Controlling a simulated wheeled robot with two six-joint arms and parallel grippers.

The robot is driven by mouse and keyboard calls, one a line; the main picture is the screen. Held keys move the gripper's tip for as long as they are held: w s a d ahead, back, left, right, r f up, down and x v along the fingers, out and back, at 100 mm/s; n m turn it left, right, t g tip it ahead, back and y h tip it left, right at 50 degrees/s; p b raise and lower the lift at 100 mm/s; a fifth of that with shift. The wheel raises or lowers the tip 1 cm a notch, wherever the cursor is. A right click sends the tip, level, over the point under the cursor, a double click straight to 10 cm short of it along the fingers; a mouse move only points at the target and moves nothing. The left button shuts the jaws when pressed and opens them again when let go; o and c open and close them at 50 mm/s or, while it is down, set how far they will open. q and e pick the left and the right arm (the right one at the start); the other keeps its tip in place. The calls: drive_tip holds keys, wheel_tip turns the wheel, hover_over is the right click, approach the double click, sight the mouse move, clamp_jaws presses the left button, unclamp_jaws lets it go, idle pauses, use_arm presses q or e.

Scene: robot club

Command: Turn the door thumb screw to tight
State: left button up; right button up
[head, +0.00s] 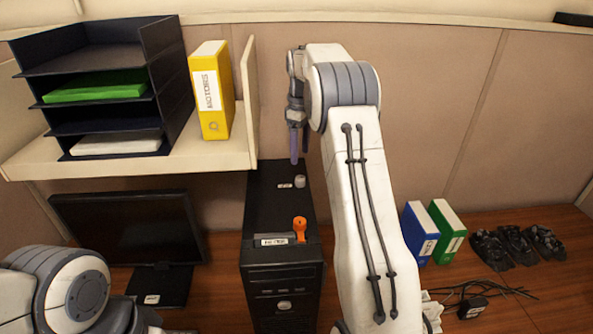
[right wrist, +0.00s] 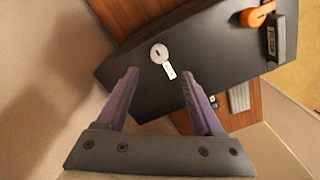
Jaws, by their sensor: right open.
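A black PC tower (head: 257,208) stands upright on the desk. A small round pale-grey knob, which looks like the door thumb screw (head: 299,181), sits on its top towards the back. In the right wrist view the thumb screw (right wrist: 159,53) shows a dark mark on its face, with a small white label (right wrist: 169,71) beside it, too small to read. My right gripper (head: 299,145) is above the tower's back end, pointing down. In the right wrist view my right gripper (right wrist: 159,76) is open and empty, its purple fingers apart from the screw. My left gripper is out of view.
An orange lever (head: 300,224) and a labelled dark block (head: 276,240) stand on the tower's front top. A shelf (head: 205,154) with a yellow binder (head: 210,90) is left of my right gripper. A monitor (head: 128,225) stands left; blue and green binders stand right.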

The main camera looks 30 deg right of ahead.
sight(301, 177)
wheel_tip(301, 177, down, 8)
drive_tip(key=p, duration=0.2)
drive_tip(key=shift+s+p, duration=0.15)
drive_tip(key=shift+p, duration=0.2)
drive_tip(key=shift+f, duration=0.3)
clamp_jaws()
